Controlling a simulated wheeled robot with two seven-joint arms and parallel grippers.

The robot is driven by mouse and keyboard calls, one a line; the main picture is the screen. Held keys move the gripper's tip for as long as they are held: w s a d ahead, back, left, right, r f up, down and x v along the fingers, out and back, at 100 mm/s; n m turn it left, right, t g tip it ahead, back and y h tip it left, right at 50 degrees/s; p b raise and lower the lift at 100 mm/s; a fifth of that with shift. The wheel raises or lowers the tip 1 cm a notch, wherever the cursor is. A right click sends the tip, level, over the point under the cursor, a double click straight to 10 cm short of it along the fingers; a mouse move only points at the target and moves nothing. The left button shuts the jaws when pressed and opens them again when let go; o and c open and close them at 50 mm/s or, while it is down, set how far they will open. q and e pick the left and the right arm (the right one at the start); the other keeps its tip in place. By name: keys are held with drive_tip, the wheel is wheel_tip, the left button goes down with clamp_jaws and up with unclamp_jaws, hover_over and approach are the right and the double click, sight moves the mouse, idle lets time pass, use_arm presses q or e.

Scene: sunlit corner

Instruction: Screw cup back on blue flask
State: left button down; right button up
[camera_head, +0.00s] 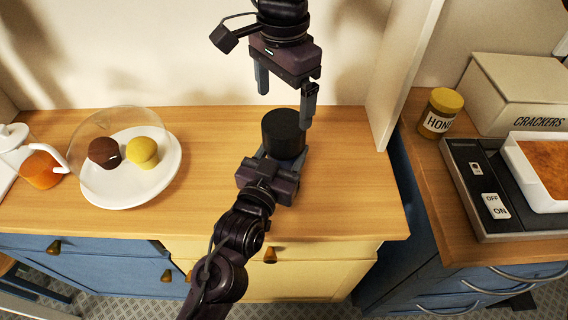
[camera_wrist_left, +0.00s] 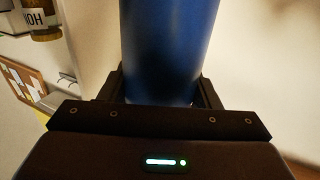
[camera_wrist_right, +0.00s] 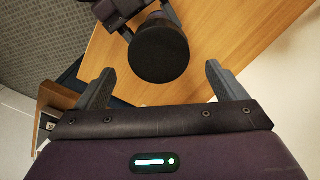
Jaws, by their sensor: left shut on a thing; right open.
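The blue flask (camera_wrist_left: 163,50) stands upright on the wooden counter, and its body fills the left wrist view. My left gripper (camera_head: 281,160) is shut around the flask from the front. The black cup (camera_head: 284,128) sits on top of the flask, upright; I cannot tell how tightly it is screwed. Its round black top also shows in the right wrist view (camera_wrist_right: 159,47). My right gripper (camera_head: 284,108) is open, pointing down above the cup, its fingers apart and empty. The flask's blue body is mostly hidden in the head view by the cup and the left gripper.
A white plate (camera_head: 165,178) with two cupcakes under a clear dome stands left on the counter (camera_head: 345,205). A teapot (camera_head: 40,170) is at the far left. A wall panel (camera_head: 400,75) rises to the right. Honey (camera_head: 441,113) and a crackers box (camera_head: 515,90) stand beyond it.

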sight(284, 122)
drive_tip(key=shift+n, duration=0.6)
drive_tip(key=shift+d+f, duration=0.1)
drive_tip(key=shift+f, duration=3.9)
